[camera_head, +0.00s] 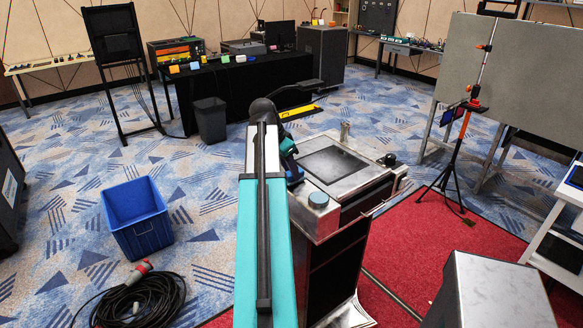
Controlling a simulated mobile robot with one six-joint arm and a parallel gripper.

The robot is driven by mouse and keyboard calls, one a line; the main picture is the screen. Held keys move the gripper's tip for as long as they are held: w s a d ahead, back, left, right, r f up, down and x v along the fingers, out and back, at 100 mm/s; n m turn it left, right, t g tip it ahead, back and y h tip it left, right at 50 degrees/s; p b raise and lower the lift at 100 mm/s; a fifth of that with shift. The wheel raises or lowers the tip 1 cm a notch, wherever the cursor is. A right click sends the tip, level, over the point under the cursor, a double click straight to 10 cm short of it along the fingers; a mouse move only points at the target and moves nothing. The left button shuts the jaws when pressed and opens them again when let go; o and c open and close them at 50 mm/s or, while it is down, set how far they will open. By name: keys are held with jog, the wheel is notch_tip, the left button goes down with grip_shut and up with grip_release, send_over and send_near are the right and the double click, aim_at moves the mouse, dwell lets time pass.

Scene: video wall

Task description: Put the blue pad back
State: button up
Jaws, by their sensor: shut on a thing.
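My teal arm runs up the middle of the view, and its dark wrist bends down beside the metal-topped stand (356,203). My gripper (291,168) shows only in part at the left edge of that stand, with the arm covering much of it. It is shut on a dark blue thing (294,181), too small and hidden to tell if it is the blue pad. A short round piece with a blue top (318,199) stands on the near left corner of the stand.
The black-draped table (235,95) is at the back. A blue crate (136,225) and a coiled cable (135,300) lie on the floor at left. A tripod (455,155) and a grey panel are at right. Patterned carpet at left is mostly clear.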

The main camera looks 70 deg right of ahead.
jog(key=shift+f, duration=0.3)
jog(key=o, duration=1)
jog(key=shift+r, duration=0.2)
jog(key=shift+b+v, duration=1.3)
jog(key=shift+v, duration=4.6)
